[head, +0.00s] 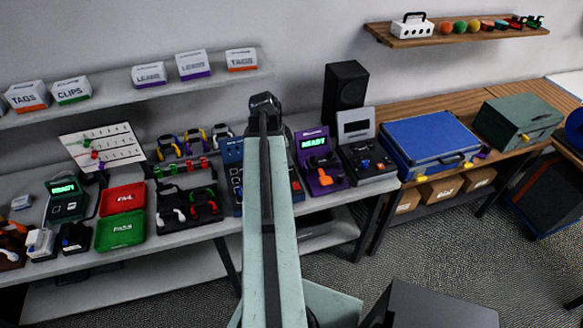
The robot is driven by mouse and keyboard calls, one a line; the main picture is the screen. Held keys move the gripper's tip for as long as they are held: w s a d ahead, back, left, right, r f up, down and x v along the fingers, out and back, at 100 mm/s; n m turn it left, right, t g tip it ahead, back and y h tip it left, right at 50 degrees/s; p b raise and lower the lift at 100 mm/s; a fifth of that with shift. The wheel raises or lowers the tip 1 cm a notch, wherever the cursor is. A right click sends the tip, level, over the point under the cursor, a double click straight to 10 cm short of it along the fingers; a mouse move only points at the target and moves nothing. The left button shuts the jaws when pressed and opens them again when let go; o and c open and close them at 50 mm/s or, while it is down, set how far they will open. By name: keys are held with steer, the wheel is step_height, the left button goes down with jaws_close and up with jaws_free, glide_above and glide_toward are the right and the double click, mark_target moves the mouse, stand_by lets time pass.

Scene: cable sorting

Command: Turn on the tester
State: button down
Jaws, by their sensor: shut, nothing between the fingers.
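Several tester-like devices stand on the bench; which one the task means I cannot tell. A purple device (324,172) right of my arm has a lit green "READY" screen and an orange part on its front. A grey device (359,148) beside it has a dark display and red and blue parts. A dark green device (66,200) at the left also shows a lit "READY" screen. A blue device (232,152) is partly hidden behind my arm. My gripper (265,102) is shut and empty, raised in front of the wall shelf's right end, apart from the devices in the picture.
A red tray (122,198) and green tray (121,230) lie left on the bench. A black speaker (345,95) stands behind the devices. A blue case (428,142) and green box (518,120) sit on the wooden table to the right. Open carpet (440,240) lies in front.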

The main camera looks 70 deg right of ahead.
mark_target(297, 188)
steer(key=b+x, duration=0.3)
steer(key=x, duration=0.1)
steer(key=b+x, duration=0.8)
steer(key=shift+w+a+f, duration=0.25)
steer(key=shift+w+a, duration=0.05)
steer(key=shift+a, duration=0.1)
steer(key=shift+f+b, duration=0.4)
steer(key=shift+b, duration=0.1)
steer(key=shift+s+a+f+b, duration=0.1)
steer(key=shift+a+f+b, duration=0.1)
steer(key=shift+f+b, duration=0.2)
steer(key=shift+r, duration=0.2)
steer(key=shift+w+d+r+p, duration=0.2)
steer(key=shift+w+d+p, duration=0.25)
steer(key=shift+d, duration=0.2)
